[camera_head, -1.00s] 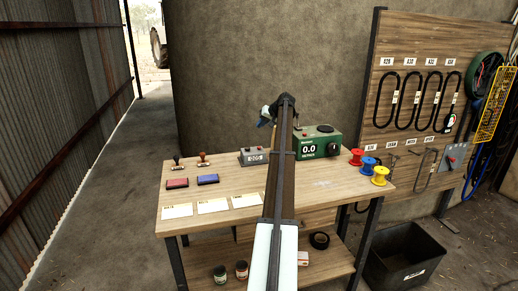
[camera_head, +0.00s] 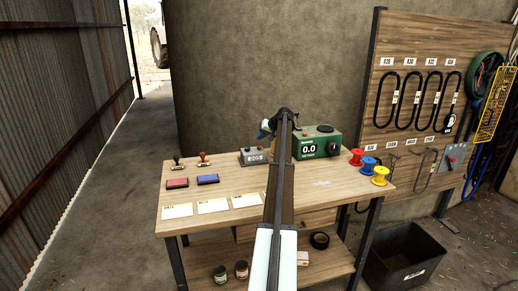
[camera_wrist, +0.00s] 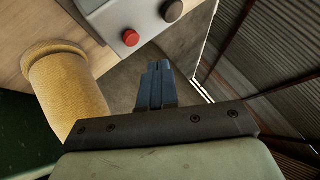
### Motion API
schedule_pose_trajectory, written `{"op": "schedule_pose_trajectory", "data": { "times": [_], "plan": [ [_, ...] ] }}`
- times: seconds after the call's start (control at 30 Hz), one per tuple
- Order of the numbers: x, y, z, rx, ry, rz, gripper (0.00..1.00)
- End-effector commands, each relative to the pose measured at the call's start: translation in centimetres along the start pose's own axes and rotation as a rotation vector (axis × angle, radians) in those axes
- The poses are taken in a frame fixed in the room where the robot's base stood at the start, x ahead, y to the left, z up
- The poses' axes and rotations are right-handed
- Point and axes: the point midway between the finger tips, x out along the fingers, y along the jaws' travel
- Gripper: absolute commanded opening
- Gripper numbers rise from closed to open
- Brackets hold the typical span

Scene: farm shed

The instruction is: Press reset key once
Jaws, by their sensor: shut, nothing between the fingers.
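A small grey counter box (camera_head: 253,156) with a number display stands at the back of the workbench. A green metering unit (camera_head: 317,143) reading 0.0 stands to its right, partly behind my arm. The wrist view shows a grey housing with a red round button (camera_wrist: 131,38) and a dark round knob (camera_wrist: 172,11). I cannot read any label that marks a reset key. My gripper (camera_head: 264,131) hangs above and behind the bench, close to the grey box. In the wrist view its blue fingers (camera_wrist: 155,88) are together and empty, apart from the red button.
A tan cylinder (camera_wrist: 68,90) stands close to the left of my fingers in the wrist view. Stamps, ink pads (camera_head: 208,179) and cards (camera_head: 213,206) lie on the bench's left. Coloured spools (camera_head: 369,164) stand on its right.

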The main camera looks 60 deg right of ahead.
Motion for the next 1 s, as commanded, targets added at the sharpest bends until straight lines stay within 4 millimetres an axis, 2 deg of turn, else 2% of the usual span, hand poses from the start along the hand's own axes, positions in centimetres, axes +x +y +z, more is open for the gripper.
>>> {"op": "schedule_pose_trajectory", "data": {
  "times": [0.3,1.0],
  "plan": [
    [1.5,1.1,1.1,0.0,-0.001,0.0,0.0],
    [1.5,1.1,1.1,0.0,0.0,0.0,0.0]
  ]
}}
